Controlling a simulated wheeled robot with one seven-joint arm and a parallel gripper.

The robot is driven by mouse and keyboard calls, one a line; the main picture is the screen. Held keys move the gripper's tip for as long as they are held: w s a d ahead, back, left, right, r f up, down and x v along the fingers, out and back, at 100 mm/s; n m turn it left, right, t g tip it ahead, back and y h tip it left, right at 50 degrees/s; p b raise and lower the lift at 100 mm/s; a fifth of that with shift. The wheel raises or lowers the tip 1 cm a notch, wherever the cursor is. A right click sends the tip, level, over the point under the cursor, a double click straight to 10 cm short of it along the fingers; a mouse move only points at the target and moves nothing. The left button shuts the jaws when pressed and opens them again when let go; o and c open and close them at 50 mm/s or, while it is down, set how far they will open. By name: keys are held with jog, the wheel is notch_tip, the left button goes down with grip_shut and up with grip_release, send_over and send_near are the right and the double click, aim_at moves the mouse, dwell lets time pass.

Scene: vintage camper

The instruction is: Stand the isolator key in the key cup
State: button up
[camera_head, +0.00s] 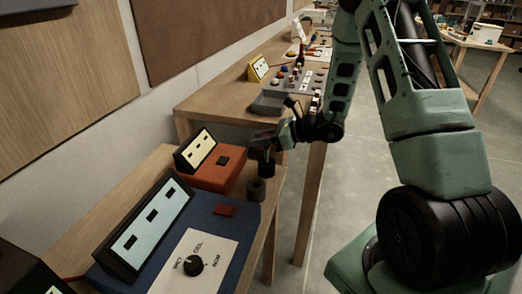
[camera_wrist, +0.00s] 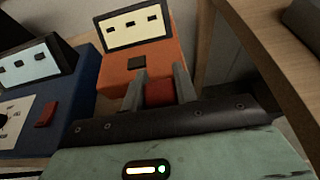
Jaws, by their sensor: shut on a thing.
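My gripper (camera_head: 264,146) is above the right end of the near wooden bench. In the wrist view its two grey fingers (camera_wrist: 159,88) are shut on a red block-shaped part, which I take to be the isolator key (camera_wrist: 160,93). The key's lower part is hard to make out. A dark round cup, seemingly the key cup (camera_head: 256,190), stands on the bench beside the orange box. A dark shape under the gripper is just above the cup; I cannot tell whether it enters it. The cup is not seen in the wrist view.
The orange box (camera_head: 212,172) with a pale sloped panel is left of the cup; it also shows in the wrist view (camera_wrist: 170,58). A blue box (camera_head: 215,222) with a dial and a red block is nearer. A farther bench (camera_head: 215,101) carries several small items.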

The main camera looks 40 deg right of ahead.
aim_at(269, 148)
jog(key=shift+f, duration=1.95)
jog(key=shift+f, duration=0.2)
jog(key=o, duration=1.1)
jog(key=shift+c, duration=0.2)
jog(key=shift+r, duration=0.1)
